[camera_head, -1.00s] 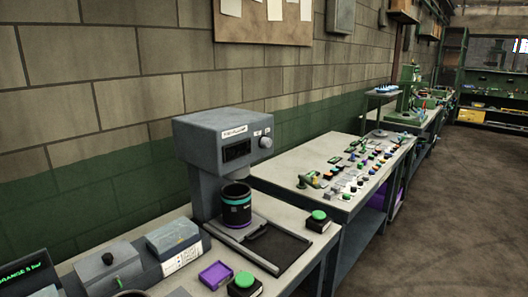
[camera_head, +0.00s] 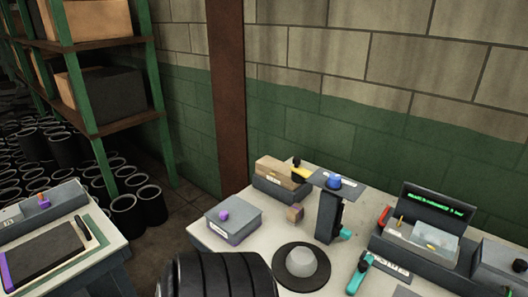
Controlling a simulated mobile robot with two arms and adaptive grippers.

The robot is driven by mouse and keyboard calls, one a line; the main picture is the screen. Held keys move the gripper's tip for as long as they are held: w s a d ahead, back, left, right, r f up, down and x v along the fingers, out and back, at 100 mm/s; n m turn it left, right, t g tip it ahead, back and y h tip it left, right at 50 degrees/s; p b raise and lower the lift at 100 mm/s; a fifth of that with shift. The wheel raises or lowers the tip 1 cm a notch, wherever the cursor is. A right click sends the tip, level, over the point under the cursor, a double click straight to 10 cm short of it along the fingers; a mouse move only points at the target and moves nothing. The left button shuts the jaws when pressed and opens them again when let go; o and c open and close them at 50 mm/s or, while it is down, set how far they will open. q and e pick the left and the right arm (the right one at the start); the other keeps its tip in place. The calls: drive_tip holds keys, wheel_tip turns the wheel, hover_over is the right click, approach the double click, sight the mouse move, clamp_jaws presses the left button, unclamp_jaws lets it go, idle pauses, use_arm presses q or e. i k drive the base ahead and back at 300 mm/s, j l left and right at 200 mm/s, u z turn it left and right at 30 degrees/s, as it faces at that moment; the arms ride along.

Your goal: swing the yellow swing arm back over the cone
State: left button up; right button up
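A pale grey rounded cone (camera_head: 301,261) stands on a dark round base (camera_head: 284,281) near the front of the workbench. A short yellow arm-like piece (camera_head: 301,172) shows farther back, beside a small black post (camera_head: 297,161) and above the grey bin of cardboard-coloured boxes. It is turned away from the cone, with nothing yellow over the cone. Whether this is the swing arm is hard to tell at this size. Neither of my grippers is in view.
A large black ribbed round object (camera_head: 215,276) fills the bottom edge, left of the cone. A dark upright stand (camera_head: 330,216), a teal-handled tool (camera_head: 360,270) and a green-lettered display (camera_head: 437,209) are to the right. Black sleeves (camera_head: 126,212) cover the floor at left.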

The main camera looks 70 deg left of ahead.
sight(299, 174)
drive_tip(key=u, duration=2)
